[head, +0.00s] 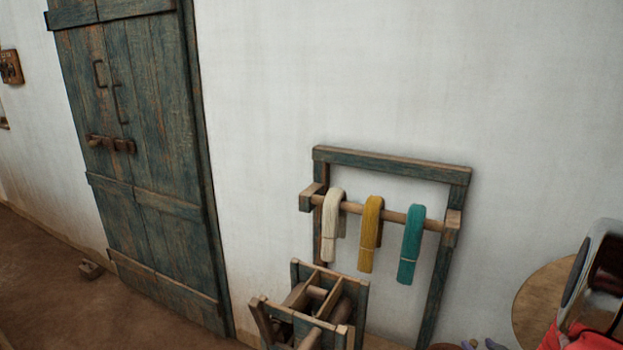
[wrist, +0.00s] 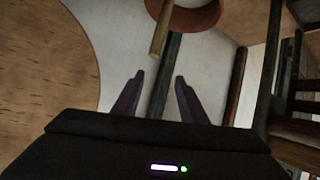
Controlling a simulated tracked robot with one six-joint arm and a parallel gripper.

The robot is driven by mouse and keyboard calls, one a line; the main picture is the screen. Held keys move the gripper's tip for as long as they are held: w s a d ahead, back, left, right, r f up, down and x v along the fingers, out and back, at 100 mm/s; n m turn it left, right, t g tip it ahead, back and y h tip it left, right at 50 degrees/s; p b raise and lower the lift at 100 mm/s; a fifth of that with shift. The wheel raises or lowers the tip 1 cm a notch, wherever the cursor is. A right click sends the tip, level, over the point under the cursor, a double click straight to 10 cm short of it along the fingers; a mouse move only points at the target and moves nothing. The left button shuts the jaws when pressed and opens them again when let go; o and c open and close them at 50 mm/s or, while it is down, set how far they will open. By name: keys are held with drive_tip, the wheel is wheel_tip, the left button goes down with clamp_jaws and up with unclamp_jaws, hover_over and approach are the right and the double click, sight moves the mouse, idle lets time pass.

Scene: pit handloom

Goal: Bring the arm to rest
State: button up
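My gripper (wrist: 158,85) shows in the wrist view, with its two dark fingers apart. I see nothing held between them; a dark bar and a pale surface show beyond the gap. In the head view I cannot make out the gripper for sure; small purplish shapes at the bottom edge are cut off and unclear.
In the wrist view, a round wooden top (wrist: 40,70) is at left and a brown bowl (wrist: 208,18) at top. In the head view, a rack (head: 390,162) with white, yellow and teal yarn hanks stands by the wall, a wooden frame (head: 310,318) before it, a door (head: 150,190) left.

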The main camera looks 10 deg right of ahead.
drive_tip(key=w+a+r+g, duration=0.3)
drive_tip(key=a+r, duration=1.1)
drive_tip(key=a, duration=0.2)
drive_tip(key=s+a+r+n+y, duration=0.1)
drive_tip(key=s+a+r, duration=0.1)
drive_tip(key=s+a, duration=0.2)
drive_tip(key=s+a+r+n+g+y, duration=0.1)
drive_tip(key=s+a, duration=0.4)
drive_tip(key=a, duration=0.6)
drive_tip(key=s+a+r+g+y, duration=0.1)
drive_tip(key=s+a+r+y, duration=0.1)
drive_tip(key=a, duration=0.5)
drive_tip(key=s+r, duration=0.1)
drive_tip(key=s, duration=0.1)
drive_tip(key=shift+s+a+r+n+y, duration=0.25)
drive_tip(key=shift+s+a+n+y, duration=0.05)
drive_tip(key=shift+s+n, duration=0.1)
